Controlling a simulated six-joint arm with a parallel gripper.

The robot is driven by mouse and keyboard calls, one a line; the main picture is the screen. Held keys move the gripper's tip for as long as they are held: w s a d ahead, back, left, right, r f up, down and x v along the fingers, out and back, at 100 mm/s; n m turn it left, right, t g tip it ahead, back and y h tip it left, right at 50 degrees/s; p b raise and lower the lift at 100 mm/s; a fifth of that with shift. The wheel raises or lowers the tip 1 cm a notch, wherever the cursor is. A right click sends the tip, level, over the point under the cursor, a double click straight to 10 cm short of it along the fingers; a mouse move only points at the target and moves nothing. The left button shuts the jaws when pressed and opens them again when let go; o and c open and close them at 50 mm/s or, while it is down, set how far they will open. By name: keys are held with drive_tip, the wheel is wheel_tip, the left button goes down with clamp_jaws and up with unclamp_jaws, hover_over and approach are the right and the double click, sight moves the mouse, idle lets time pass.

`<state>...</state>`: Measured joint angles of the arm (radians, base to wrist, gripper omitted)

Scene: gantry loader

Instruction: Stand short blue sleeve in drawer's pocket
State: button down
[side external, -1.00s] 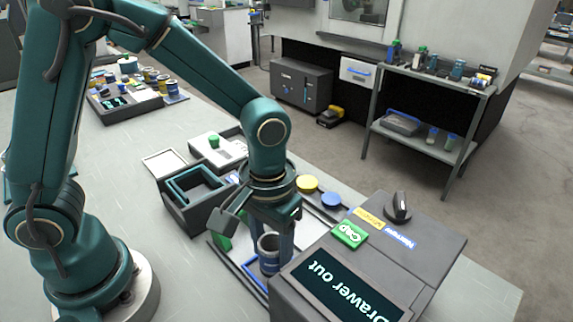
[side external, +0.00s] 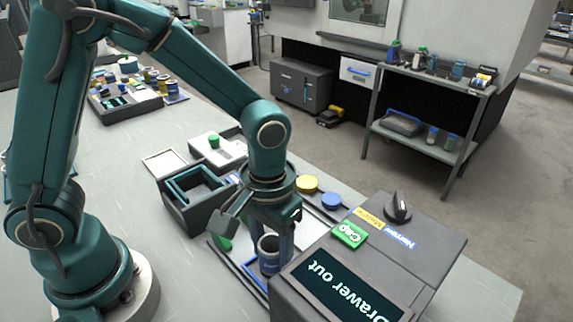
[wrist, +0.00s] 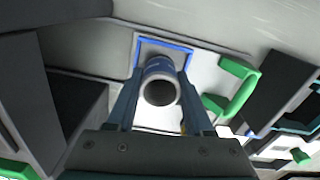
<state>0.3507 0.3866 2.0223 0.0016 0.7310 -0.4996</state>
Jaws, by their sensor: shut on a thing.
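The short blue sleeve (side external: 268,264) is a grey-rimmed tube with a blue band, upright between the fingers of my gripper (side external: 272,250). My gripper is shut on it and points down over the open drawer (side external: 222,256). In the wrist view the sleeve (wrist: 160,72) sits between both fingertips. The blue-edged square pocket (wrist: 138,50) lies under and around it in that view. Its blue edge also shows beside the sleeve in the side view (side external: 254,279). I cannot tell whether the sleeve touches the pocket floor. The drawer's green handle (wrist: 240,88) is to the right in the wrist view.
A dark control box (side external: 425,240) reading "Drawer out", with a knob (side external: 398,207), stands close right of my gripper. A dark open bin (side external: 193,200) is on the left. Yellow (side external: 307,183) and blue (side external: 331,200) round pieces lie behind. The table front left is clear.

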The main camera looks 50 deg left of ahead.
unclamp_jaws()
idle(0.4)
wheel_tip(320, 180, up, 9)
idle(1.3)
idle(0.5)
